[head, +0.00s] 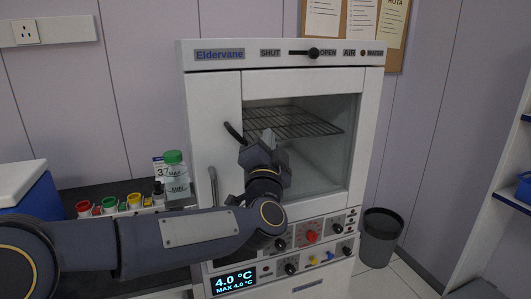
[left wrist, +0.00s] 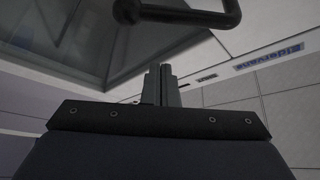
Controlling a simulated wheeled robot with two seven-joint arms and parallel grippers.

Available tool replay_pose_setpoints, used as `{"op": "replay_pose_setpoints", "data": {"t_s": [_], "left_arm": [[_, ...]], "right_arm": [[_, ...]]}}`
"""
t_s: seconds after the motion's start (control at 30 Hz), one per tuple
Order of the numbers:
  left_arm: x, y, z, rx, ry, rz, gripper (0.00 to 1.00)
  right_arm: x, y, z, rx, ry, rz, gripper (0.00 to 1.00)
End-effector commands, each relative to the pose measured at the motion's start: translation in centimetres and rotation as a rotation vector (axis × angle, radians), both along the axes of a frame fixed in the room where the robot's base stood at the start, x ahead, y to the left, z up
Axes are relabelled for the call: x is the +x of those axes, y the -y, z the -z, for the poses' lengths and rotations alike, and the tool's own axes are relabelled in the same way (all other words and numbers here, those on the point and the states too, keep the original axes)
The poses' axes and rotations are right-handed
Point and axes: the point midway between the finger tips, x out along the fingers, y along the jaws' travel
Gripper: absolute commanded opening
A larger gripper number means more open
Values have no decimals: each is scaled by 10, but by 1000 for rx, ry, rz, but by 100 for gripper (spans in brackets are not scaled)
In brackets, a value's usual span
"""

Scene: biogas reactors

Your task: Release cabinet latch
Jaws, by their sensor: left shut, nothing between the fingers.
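The white cabinet (head: 215,110) has a glass window (head: 335,155) with a wire rack behind it. On its top strip a black lever with a round knob (head: 313,53) lies level between the words SHUT and OPEN, the knob close to OPEN. A dark curved handle (head: 233,131) is at the window's left edge; my gripper partly hides it. In the left wrist view a dark bar handle (left wrist: 185,14) crosses the top, beyond my fingertips. My left gripper (head: 262,143) is in front of the window, below the lever. Its fingers (left wrist: 160,83) are together and empty. My right gripper is not in view.
A green-capped bottle (head: 175,178) stands at left, a grey bin (head: 380,236) at right.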

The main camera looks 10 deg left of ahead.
Motion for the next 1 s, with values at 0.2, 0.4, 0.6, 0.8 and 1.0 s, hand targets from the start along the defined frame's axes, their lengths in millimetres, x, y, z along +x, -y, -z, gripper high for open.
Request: {"op": "replay_pose_setpoints", "data": {"t_s": [0.2,0.4,0.6,0.8,1.0], "left_arm": [[3,-22,13,4,-2,-4,0],[-1,-30,22,3,0,0,0],[-1,-31,22,3,2,0,0],[-3,-33,22,20,-9,-1,0],[-8,-44,28,147,-98,0,0]], "right_arm": [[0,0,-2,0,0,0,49],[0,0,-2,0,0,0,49],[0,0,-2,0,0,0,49],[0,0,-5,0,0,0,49],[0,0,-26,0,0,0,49]]}}
